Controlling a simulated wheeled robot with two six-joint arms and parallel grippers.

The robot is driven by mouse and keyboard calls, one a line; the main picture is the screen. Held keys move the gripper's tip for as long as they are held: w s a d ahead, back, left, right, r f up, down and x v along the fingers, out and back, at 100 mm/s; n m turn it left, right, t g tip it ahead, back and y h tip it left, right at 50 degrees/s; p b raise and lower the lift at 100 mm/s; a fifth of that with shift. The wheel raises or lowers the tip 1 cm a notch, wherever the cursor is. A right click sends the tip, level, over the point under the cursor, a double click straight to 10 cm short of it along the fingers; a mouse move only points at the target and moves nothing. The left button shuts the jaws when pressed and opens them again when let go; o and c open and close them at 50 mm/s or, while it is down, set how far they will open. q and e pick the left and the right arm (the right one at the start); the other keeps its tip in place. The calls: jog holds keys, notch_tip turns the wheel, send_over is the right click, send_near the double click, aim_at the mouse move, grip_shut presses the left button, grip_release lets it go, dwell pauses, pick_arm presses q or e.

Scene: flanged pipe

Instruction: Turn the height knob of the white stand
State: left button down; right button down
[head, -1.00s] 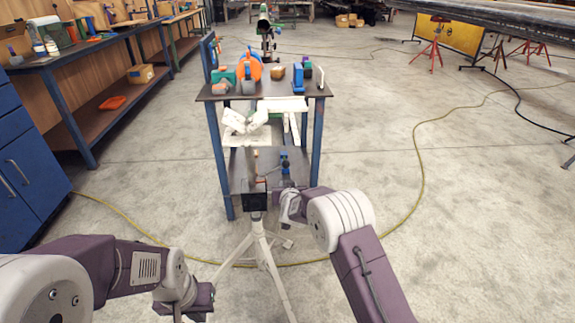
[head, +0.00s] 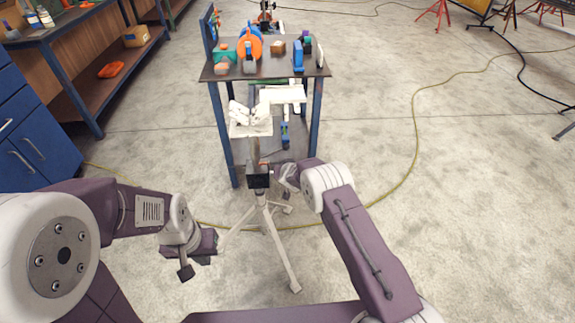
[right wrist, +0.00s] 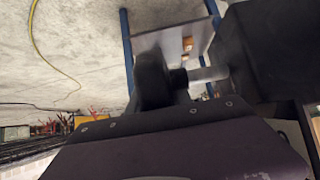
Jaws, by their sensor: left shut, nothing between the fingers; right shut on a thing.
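My right gripper (head: 279,180) is at the right side of that block, shut on what looks like the height knob, mostly hidden by the gripper.
Blue drawers (head: 35,150) and a workbench are at the left. A yellow hose (head: 417,160) lies on the floor.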

jog(key=c, duration=1.2)
grip_release()
jog(key=shift+o, duration=0.2)
jog(key=p+v, duration=0.2)
jog(key=v, duration=0.6)
jog(key=shift+s+r, duration=0.1)
jog(key=shift+r, duration=0.05)
jog(key=shift+s+r, duration=0.2)
jog(key=shift+s, duration=0.15)
